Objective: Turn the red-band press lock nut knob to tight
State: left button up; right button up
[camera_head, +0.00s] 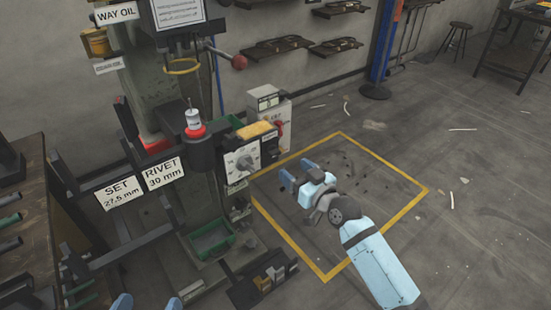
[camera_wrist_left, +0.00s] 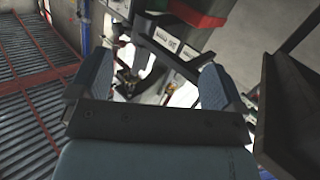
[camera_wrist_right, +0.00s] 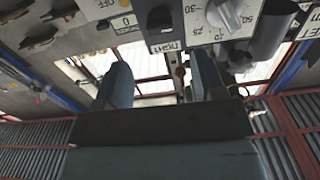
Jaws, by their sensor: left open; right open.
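The press (camera_head: 205,150) stands left of centre in the head view. A pale panel (camera_head: 243,160) beside the head carries a grey dial knob (camera_head: 246,163) with a scale; a numbered dial (camera_wrist_right: 228,14) also shows at the top of the right wrist view. I cannot tell which part is the lock nut knob. My right gripper (camera_head: 300,180) is open and empty, right of the panel and apart from it. My left gripper (camera_head: 147,302) is open at the bottom edge, its fingers (camera_wrist_left: 153,88) holding nothing.
Signs reading SET 27.5 mm (camera_head: 119,191) and RIVET 30 mm (camera_head: 163,173) hang on bars at left. A control box (camera_head: 270,112) with a red handle stands behind the panel. A green bin (camera_head: 212,240) sits low.

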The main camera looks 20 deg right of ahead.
aim_at(277, 155)
jog(key=b+x, duration=0.1)
jog(key=x, duration=0.6)
jog(key=shift+w+f, duration=0.1)
jog(key=shift+w, duration=0.15)
jog(key=shift+w+a, duration=0.15)
jog(key=shift+w, duration=0.2)
pick_arm(q)
jog(key=r, duration=0.1)
jog(key=d+r+t+h, duration=0.1)
jog(key=r, duration=0.1)
jog(key=shift+w+d+r, duration=0.1)
jog(key=shift+w, duration=0.05)
jog(key=shift+r, duration=0.1)
pick_arm(e)
jog(key=c, duration=0.7)
jog(key=shift+c, duration=1.1)
